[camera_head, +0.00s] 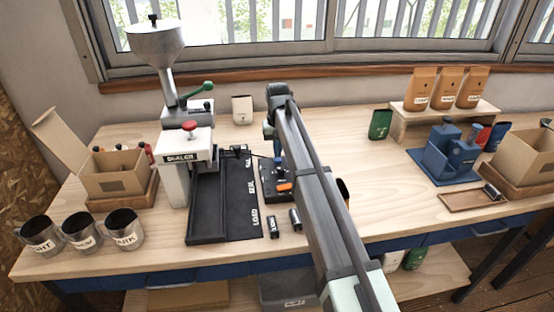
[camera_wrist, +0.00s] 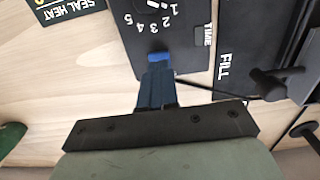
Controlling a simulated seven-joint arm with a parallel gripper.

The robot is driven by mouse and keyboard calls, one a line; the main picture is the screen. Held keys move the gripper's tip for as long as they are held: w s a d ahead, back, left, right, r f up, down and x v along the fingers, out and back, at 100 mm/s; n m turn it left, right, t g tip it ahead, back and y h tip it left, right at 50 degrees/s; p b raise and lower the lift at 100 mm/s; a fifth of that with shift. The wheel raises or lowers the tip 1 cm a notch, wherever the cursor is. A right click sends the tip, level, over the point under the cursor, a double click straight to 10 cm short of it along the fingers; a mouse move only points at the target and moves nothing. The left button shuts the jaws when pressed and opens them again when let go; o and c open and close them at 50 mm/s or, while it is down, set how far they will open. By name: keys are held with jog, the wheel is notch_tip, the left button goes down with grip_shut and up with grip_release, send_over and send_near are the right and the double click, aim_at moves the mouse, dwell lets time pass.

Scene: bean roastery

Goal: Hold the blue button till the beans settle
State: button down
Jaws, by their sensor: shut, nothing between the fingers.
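The black control box (camera_head: 270,188) stands at mid-table, partly hidden behind my arm. In the wrist view its panel (camera_wrist: 180,35) shows a numbered dial and the word TIME. The bright blue button (camera_wrist: 158,57) sits at the panel's near edge. My gripper (camera_wrist: 156,70) is shut and empty, its dark blue fingertips right at the button. They seem to meet it, but I cannot tell how far it is pressed. In the head view my arm hides the button. No beans are visible; the metal hopper (camera_head: 155,42) stands above the sealer (camera_head: 187,145).
A black track (camera_head: 240,205) marked LOAD and SEAL lies left of the control box. Two small dark cylinders (camera_head: 272,227) stand near the front edge. Mugs (camera_head: 82,232) and an open carton (camera_head: 115,180) are at left.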

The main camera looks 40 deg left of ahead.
jog(key=shift+r, duration=2.15)
